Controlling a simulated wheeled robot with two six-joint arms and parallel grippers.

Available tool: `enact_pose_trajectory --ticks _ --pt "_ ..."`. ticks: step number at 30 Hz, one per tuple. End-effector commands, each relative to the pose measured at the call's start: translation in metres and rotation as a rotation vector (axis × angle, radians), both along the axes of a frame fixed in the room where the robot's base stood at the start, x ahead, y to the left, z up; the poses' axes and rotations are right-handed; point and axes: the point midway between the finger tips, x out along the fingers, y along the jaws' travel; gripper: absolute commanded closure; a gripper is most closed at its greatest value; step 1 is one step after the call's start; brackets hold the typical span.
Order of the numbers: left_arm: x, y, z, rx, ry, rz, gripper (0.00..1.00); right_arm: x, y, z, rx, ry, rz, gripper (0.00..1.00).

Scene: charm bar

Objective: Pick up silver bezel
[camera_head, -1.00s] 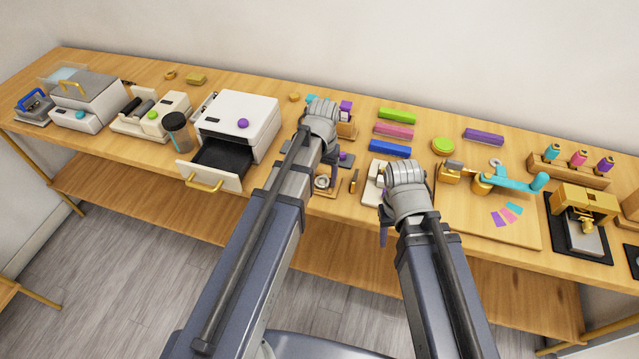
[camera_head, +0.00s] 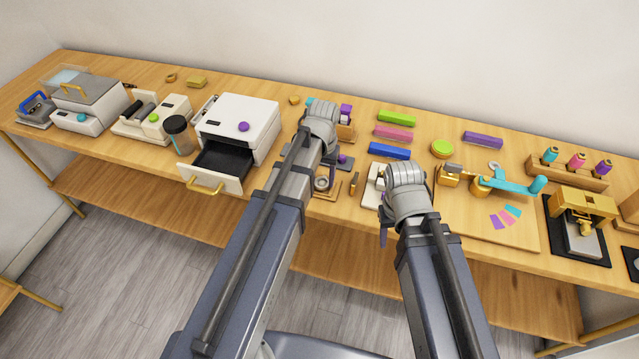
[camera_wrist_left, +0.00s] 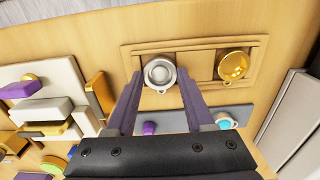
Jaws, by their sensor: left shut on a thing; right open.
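The silver bezel (camera_wrist_left: 160,73) is a round ring with a small tab, between the two purple-grey fingers of my left gripper (camera_wrist_left: 159,78) in the left wrist view. The fingers are shut on its sides. It is over the left part of a wooden tray (camera_wrist_left: 196,44); I cannot tell whether it still touches the tray. In the head view the bezel (camera_head: 321,183) shows just right of my left arm, whose fingers are hidden there. My right gripper (camera_head: 384,226) is open over the bench near the white block stand, mostly hidden by its own arm.
A gold bezel (camera_wrist_left: 234,66) lies in the same tray. A grey mat (camera_wrist_left: 255,113) with purple and teal pieces is beside it. A white cabinet with an open drawer (camera_head: 219,169) stands left of my left arm. Colored bars, including a blue one (camera_head: 390,151), lie behind.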

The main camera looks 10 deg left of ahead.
Motion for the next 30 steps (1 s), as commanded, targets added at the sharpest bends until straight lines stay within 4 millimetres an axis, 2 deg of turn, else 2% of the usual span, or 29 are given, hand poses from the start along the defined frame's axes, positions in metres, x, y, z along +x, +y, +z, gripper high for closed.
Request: enact_pose_trajectory --ticks 30 --pt "0.000 0.000 0.051 0.000 0.000 0.000 0.80 0.000 0.000 0.051 0.000 0.000 0.000 0.50"
